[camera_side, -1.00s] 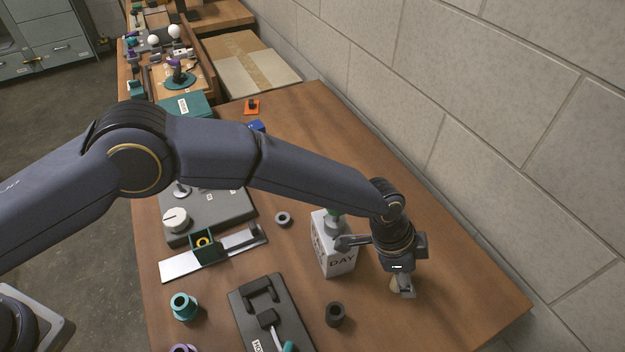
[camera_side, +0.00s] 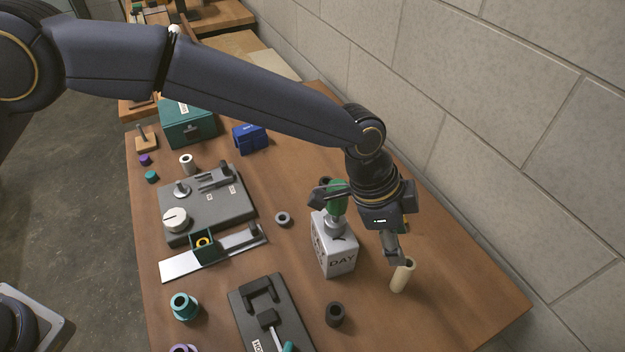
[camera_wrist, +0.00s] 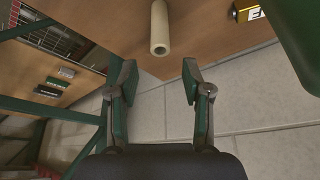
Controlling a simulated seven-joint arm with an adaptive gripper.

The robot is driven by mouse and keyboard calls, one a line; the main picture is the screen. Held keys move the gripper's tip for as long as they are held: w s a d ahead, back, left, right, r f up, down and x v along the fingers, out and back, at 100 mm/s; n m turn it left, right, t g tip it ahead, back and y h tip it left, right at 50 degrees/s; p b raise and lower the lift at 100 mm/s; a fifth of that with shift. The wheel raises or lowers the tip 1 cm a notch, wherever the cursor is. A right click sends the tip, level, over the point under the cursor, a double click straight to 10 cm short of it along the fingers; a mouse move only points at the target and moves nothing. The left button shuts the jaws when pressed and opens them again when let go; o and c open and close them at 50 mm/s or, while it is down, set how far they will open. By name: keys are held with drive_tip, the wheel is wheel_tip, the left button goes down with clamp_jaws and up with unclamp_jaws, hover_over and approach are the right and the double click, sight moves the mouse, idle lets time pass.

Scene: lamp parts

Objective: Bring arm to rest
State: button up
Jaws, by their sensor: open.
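My gripper (camera_side: 393,247) is above the right part of the wooden table, beside the wall. In the wrist view my gripper (camera_wrist: 158,85) has its two green-padded fingers spread wide with nothing between them. A cream tube (camera_side: 403,275) stands on the table just below and right of the fingers in the side view. The tube (camera_wrist: 160,28) also shows in the wrist view, beyond the fingertips and apart from them. Whether a fingertip touches it in the side view I cannot tell.
A grey box marked DAY (camera_side: 335,250) with a green-topped part stands left of my gripper. A dark ring (camera_side: 335,314), a black fixture (camera_side: 268,315) and a teal part (camera_side: 184,306) are nearer the front. The table's right front corner (camera_side: 490,310) is clear.

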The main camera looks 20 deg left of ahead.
drive_tip(key=shift+a, duration=0.1)
drive_tip(key=w+a+r+n+t, duration=0.1)
drive_tip(key=w+a+r+t, duration=0.1)
drive_tip(key=w+a+r, duration=0.45)
drive_tip(key=w+a+r+n+t, duration=0.25)
drive_tip(key=a+r, duration=0.45)
drive_tip(key=r, duration=0.5)
drive_tip(key=s+a+r+n+t+y, duration=0.1)
drive_tip(key=a+r, duration=0.2)
drive_tip(key=a, duration=0.3)
drive_tip(key=a+r+n, duration=0.1)
drive_tip(key=a+r, duration=0.2)
drive_tip(key=a, duration=0.2)
drive_tip(key=s+a+r+n+t+y, duration=0.1)
drive_tip(key=s+a+r+n, duration=0.1)
drive_tip(key=s+a, duration=0.45)
drive_tip(key=s+a+r+n+t+y, duration=0.1)
drive_tip(key=s+a+n, duration=0.25)
drive_tip(key=a, duration=0.65)
drive_tip(key=s+a+f+n+g, duration=0.1)
drive_tip(key=s+a+f+n, duration=0.1)
drive_tip(key=s+f, duration=0.3)
drive_tip(key=s+a+f+n+g+y, duration=0.1)
drive_tip(key=s+a+f+n, duration=0.2)
drive_tip(key=s, duration=0.5)
drive_tip(key=shift+s+a+f+n+y, duration=0.3)
drive_tip(key=shift+a+f, duration=0.45)
drive_tip(key=shift+f, duration=0.15)
